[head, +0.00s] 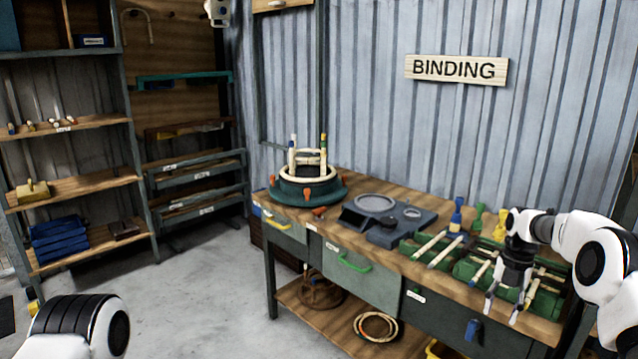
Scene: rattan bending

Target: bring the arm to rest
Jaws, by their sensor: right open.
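My right arm comes in from the right edge. My right gripper (503,309) is open and points down over the front edge of the workbench (325,232), in front of the green trays (467,268). I see nothing between its fingers. My left arm shows only as a white and black link at the lower left, and its gripper is out of view.
On the bench stand a round green jig (308,191) with a pale ring and upright pegs, and a dark fixture plate (388,218). Blue, green and yellow tools stand behind the trays. Shelves (75,187) line the left wall. The floor between is clear.

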